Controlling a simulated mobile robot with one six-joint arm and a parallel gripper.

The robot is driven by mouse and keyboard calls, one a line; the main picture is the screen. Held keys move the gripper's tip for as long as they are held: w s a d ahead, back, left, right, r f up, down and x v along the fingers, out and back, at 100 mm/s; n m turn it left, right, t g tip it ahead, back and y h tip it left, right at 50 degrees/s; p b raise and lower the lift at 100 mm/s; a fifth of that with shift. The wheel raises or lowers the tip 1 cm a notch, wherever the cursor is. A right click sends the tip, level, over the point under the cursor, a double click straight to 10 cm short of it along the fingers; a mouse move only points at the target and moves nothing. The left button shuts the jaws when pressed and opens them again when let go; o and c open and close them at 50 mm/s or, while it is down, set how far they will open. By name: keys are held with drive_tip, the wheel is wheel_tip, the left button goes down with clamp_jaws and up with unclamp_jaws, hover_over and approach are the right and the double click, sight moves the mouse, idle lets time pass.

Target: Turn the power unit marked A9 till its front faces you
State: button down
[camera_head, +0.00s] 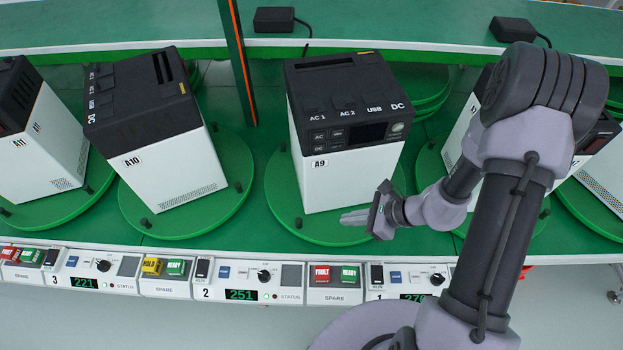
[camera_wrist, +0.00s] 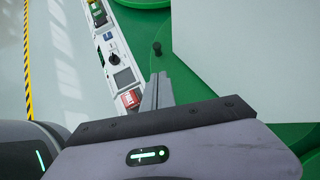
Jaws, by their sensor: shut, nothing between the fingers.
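The power unit marked A9 (camera_head: 347,130) stands upright on a round green turntable (camera_head: 290,233) in the middle of the head view. Its dark upper face with buttons, a small display and a round knob is on the near side, angled slightly. The A9 label is on the white part below. In the wrist view its white wall (camera_wrist: 245,55) fills the upper right. My gripper (camera_head: 346,218) is shut and empty, low at the near right of the unit, over the turntable's near rim. Its fingers (camera_wrist: 158,88) point toward a dark peg (camera_wrist: 157,48); contact cannot be told.
Units A10 (camera_head: 165,170) and A11 (camera_head: 50,150) stand on turntables to the left. Another unit (camera_head: 590,150) is partly behind my arm. A control strip (camera_head: 225,282) with buttons and displays runs along the front edge. A green post (camera_head: 238,60) rises behind, left of A9.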

wheel_tip(320, 180, down, 2)
drive_tip(key=m, duration=0.1)
drive_tip(key=b, duration=0.2)
approach(302, 224)
drive_tip(key=f, duration=0.3)
drive_tip(key=shift+s+d+f, duration=0.15)
drive_tip(key=shift+s+f, duration=0.05)
drive_tip(key=shift+s, duration=0.05)
drive_tip(key=a, duration=0.1)
drive_tip(key=w+a, duration=0.1)
drive_tip(key=a, duration=0.1)
drive_tip(key=shift+w+a+f, duration=0.2)
drive_tip(key=shift+w, duration=0.05)
drive_tip(key=shift+w+a+b, duration=0.2)
drive_tip(key=shift+a+b, duration=0.1)
drive_tip(key=shift+a, duration=0.1)
